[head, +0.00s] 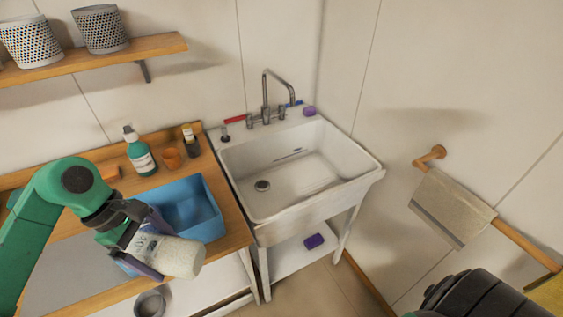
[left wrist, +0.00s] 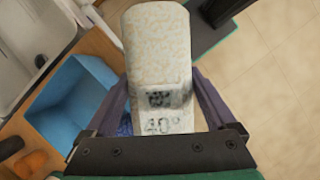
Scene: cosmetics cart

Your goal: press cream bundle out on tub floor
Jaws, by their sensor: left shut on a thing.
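The cream bundle (head: 178,256) is a pale, mottled roll with grey print. In the left wrist view the bundle (left wrist: 160,50) shows a "40°" mark near my fingers. My left gripper (head: 150,246) is shut on one end of it, with a purple finger on either side. In the left wrist view the tub (left wrist: 62,98) lies left of the bundle. My right gripper is not in view.
Behind the tub stand a green bottle (head: 140,155), an orange cup (head: 171,158) and a small dark bottle (head: 191,141). A white sink (head: 317,221) with a tap (head: 265,92) is to the right. A towel (head: 452,207) hangs on the right wall.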

